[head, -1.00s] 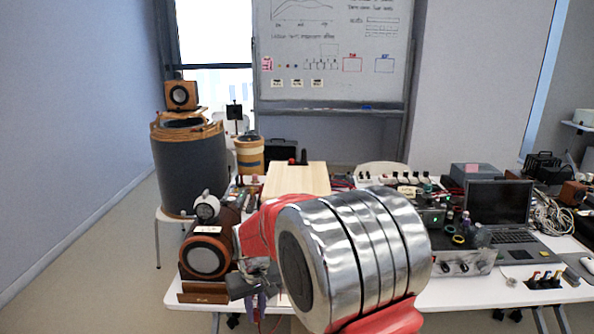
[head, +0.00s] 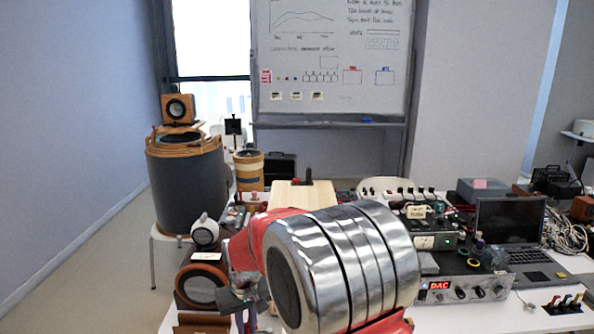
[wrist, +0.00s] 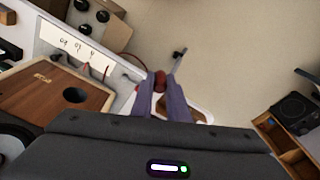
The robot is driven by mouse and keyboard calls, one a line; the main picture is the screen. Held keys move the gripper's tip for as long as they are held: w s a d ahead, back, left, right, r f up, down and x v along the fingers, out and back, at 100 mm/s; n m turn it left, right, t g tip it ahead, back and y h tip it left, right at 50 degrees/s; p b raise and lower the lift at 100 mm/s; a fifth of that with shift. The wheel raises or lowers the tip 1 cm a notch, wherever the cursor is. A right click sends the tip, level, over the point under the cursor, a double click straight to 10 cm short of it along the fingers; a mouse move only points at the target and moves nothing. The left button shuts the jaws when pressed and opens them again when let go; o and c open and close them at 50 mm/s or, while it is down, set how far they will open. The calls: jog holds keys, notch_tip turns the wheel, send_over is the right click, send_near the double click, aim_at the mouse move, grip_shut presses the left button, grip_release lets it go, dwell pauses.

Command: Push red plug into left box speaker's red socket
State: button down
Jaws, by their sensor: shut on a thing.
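In the wrist view my gripper (wrist: 165,90) is shut on the red plug (wrist: 159,80), which shows between its purple fingertips. A red cable shows near the plug. A wooden box (wrist: 42,97) with a round dark hole lies at the left of the wrist view, apart from the plug. It looks like a speaker, but I cannot make out a red socket on it. In the head view my gripper (head: 246,305) is low at left centre, partly hidden by my arm. A wooden speaker (head: 199,287) with a round cone stands just left of it.
A white table (head: 455,319) carries a laptop (head: 512,222) and a lit DAC unit (head: 465,289) at right. A small speaker (head: 178,108) sits on a large grey drum (head: 188,190) at left. Floor (wrist: 220,50) is open beyond the fingertips in the wrist view.

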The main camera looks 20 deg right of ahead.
jog(key=shift+d, duration=0.3)
